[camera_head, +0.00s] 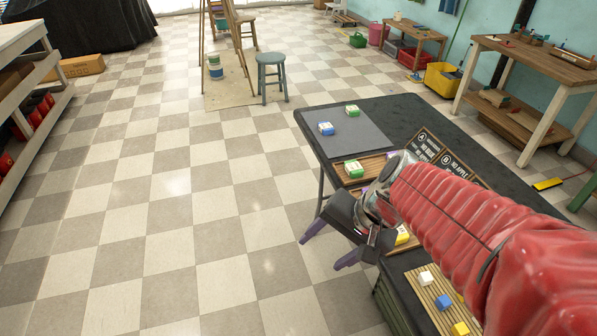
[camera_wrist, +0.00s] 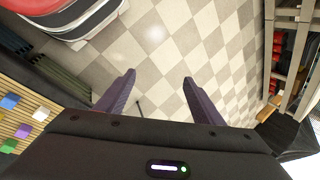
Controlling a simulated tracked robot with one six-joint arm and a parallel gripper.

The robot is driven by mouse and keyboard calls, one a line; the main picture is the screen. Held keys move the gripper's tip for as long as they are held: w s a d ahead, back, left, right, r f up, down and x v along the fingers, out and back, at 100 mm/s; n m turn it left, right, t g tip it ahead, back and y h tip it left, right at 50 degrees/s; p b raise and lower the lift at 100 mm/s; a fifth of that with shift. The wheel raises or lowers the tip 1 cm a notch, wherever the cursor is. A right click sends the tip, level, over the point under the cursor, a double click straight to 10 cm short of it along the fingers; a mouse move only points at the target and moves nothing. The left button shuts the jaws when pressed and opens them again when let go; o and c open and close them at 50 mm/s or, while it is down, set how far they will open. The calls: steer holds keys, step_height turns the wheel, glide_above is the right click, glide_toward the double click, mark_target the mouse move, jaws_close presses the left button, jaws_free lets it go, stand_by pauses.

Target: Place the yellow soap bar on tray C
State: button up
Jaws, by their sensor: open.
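A yellow soap bar (camera_head: 460,329) lies on the near slatted wooden tray (camera_head: 424,290), with a white bar (camera_head: 426,278) and a blue bar (camera_head: 443,302). Another yellow piece (camera_head: 402,236) shows partly behind my gripper on a tray further back. My gripper (camera_head: 322,252) is open and empty, out past the table's left edge above the floor. In the wrist view its two purple fingers (camera_wrist: 159,76) stand apart with only floor between them. No label C is readable, so I cannot tell which tray is C. My red arm hides part of the table.
The dark table (camera_head: 390,108) carries a grey mat (camera_head: 365,133) with blue and green bars, and a middle tray with a green bar (camera_head: 354,169). Signs A (camera_head: 425,144) and B (camera_head: 455,161) stand behind the trays. Floor left of the table is clear.

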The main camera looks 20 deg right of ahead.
steer(key=s+a+r+n+t+h, duration=0.1)
steer(key=s+r+n+t+h, duration=0.1)
steer(key=r+n, duration=0.6)
steer(key=shift+s+h, duration=0.8)
steer(key=shift+h, duration=0.2)
steer(key=shift+f, duration=0.1)
